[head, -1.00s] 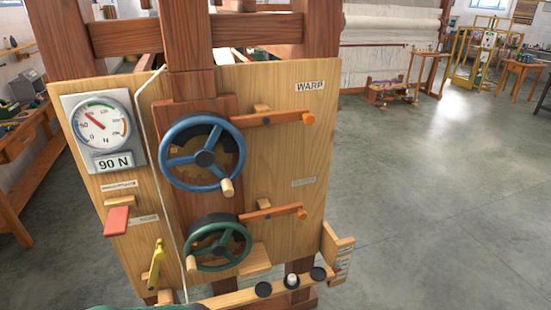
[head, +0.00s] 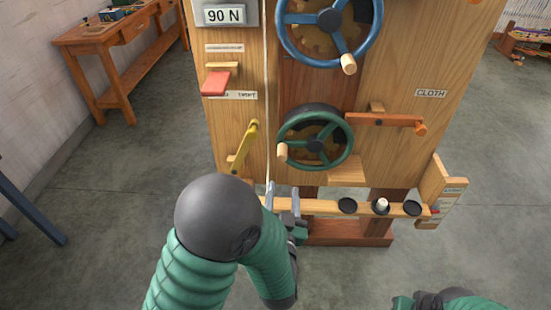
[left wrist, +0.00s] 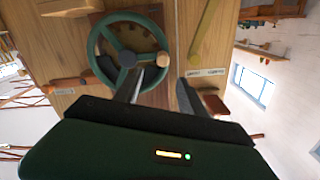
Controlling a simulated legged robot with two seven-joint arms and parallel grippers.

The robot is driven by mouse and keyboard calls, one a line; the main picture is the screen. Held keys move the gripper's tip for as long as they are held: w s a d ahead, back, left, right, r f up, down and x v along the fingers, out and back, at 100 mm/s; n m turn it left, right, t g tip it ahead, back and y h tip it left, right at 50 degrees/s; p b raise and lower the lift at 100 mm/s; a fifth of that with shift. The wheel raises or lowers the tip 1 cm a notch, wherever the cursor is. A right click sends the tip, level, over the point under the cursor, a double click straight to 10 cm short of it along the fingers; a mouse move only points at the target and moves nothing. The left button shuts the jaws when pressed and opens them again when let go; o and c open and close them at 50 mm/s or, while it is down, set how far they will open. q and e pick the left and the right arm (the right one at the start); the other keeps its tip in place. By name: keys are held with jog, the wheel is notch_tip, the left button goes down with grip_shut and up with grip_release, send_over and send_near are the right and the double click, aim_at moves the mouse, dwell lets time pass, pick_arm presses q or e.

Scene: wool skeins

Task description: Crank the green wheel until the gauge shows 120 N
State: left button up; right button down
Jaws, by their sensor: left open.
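The green wheel (head: 316,137) is upright on the wooden panel, below a blue wheel. Its pale wooden crank knob (head: 282,150) is at the rim's lower left in the head view. In the left wrist view the knob (left wrist: 163,59) is at the rim's right. The gauge's readout (head: 224,15) shows 90 N; its dial is mostly cut off above. My left gripper (head: 284,196) is open and empty, below the knob and apart from it. In the left wrist view its two fingers (left wrist: 160,87) point toward the wheel. My right arm shows only at the bottom edge; its jaws are out of sight.
The blue wheel (head: 330,20) is above. An orange-tipped lever (head: 385,120) is right of the green wheel. A yellow lever (head: 243,147) and a red paddle (head: 215,83) are at left. A rail (head: 330,207) with dark round pieces runs below. Floor at right is open.

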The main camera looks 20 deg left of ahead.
aim_at(282, 159)
pick_arm(q)
jog(key=x, duration=0.9)
jog(key=a+b+x, duration=0.1)
jog(key=x, duration=0.4)
jog(key=shift+f, duration=0.2)
jog(key=shift+w+d, duration=0.15)
jog(key=shift+w, duration=0.3)
jog(key=shift+a, duration=0.25)
jog(key=c, duration=0.4)
jog(key=shift+d, duration=0.1)
grip_shut()
